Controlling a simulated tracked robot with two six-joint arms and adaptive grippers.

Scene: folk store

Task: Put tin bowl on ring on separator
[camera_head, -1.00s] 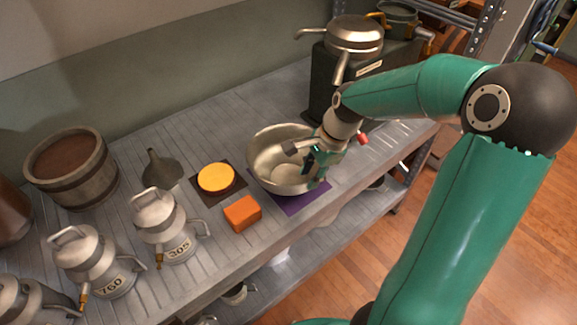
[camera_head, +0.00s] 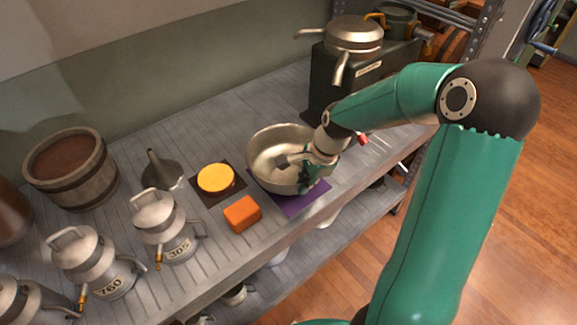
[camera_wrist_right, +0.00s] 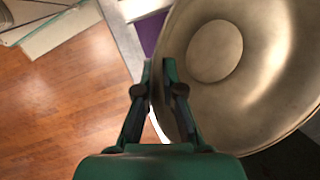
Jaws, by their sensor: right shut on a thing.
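The tin bowl (camera_head: 264,153) is a wide metal bowl at the middle of the grey bench, over a purple mat (camera_head: 308,199). My right gripper (camera_head: 300,176) is shut on the bowl's near right rim. In the right wrist view the fingers (camera_wrist_right: 160,85) pinch the wall of the bowl (camera_wrist_right: 255,85), one finger inside and one outside. I cannot tell whether the bowl touches the mat. The separator (camera_head: 340,85) is the dark machine at the back right, with a metal bowl and spouts (camera_head: 355,38) on top. I cannot make out its ring clearly. My left gripper is not in view.
An orange block (camera_head: 242,213) and a yellow disc (camera_head: 216,179) on a dark mat sit left of the bowl. A funnel (camera_head: 160,172), a wooden tub (camera_head: 75,170) and several milk cans (camera_head: 165,225) stand further left. A grey wall runs behind.

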